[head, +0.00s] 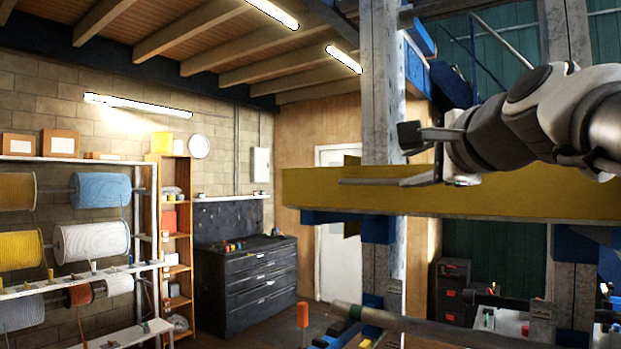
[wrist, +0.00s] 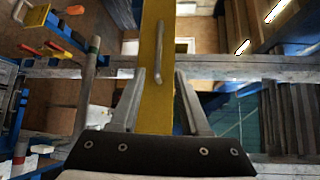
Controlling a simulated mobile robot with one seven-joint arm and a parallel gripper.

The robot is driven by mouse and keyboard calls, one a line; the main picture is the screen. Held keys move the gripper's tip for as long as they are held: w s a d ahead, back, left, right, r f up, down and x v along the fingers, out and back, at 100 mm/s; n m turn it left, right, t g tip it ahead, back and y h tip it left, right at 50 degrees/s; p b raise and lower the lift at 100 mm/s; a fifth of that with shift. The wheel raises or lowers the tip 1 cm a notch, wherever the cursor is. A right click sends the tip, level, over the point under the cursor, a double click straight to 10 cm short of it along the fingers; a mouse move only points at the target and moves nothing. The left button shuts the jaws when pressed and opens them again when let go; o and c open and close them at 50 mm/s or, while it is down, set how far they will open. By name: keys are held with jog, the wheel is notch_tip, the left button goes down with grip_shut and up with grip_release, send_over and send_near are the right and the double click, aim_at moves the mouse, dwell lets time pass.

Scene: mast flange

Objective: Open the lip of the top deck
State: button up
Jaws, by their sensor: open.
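A long yellow board (head: 520,203), which I take to be the lip, runs level across the grey posts in the head view. In the wrist view the same yellow board (wrist: 151,110) runs up the picture, with a grey bar handle (wrist: 158,50) on its face. My gripper (head: 383,159) is in front of the board in the head view. In the wrist view its two fingers (wrist: 160,74) are spread apart on either side of the board, with the handle's lower end between the tips in the picture.
A grey upright post (head: 381,90) with blue brackets stands behind the gripper. A grey roller bar (head: 440,328) lies below the board. A spool rack (head: 80,270) and a dark drawer cabinet (head: 245,285) stand at the left. Open floor shows between.

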aim_at(373, 182)
jog(key=p+x, duration=0.3)
jog(key=x, duration=1.3)
jog(key=shift+w+a+f, duration=0.15)
jog(key=shift+w, duration=0.2)
jog(key=shift+c, duration=0.2)
grip_shut()
dwell(0.5)
